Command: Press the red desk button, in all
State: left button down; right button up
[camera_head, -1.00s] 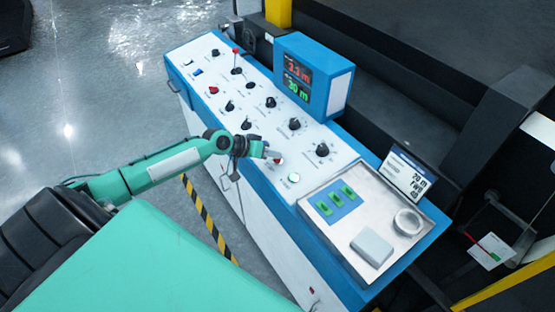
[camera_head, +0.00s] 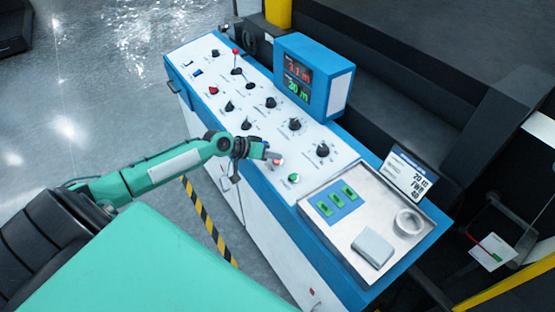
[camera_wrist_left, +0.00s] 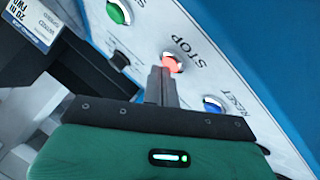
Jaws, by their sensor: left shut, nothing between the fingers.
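The red button (camera_wrist_left: 172,64), marked STOP, sits in a white panel and glows in the left wrist view. In the head view the red button (camera_head: 279,160) shows just past my fingertips. My left gripper (camera_head: 268,155) reaches in from the left over the panel's near edge. Its fingers (camera_wrist_left: 162,86) are shut with nothing between them. The tips overlap the lower edge of the button in the wrist view; I cannot tell whether they touch it. My right gripper is not in view.
A green button (camera_head: 294,178) is beside the red one, and a blue RESET button (camera_wrist_left: 212,104) on its other side. Black knobs (camera_head: 295,124) and a blue display box (camera_head: 338,92) stand on the console. A metal tray (camera_head: 345,238) holds a tape roll (camera_head: 408,222).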

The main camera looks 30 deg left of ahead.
pick_arm(q)
jog(key=shift+s+r+p, duration=0.15)
jog(key=shift+r+p, duration=0.5)
jog(key=shift+r, duration=0.1)
jog(key=shift+a+r, duration=0.1)
jog(key=r+p, duration=0.2)
jog(key=r, duration=0.1)
jog(key=r+p, duration=0.1)
jog(key=p, duration=0.1)
jog(key=shift+s+a+r, duration=0.1)
jog(key=shift+s+r, duration=0.25)
jog(key=shift+s, duration=0.05)
dwell(0.6)
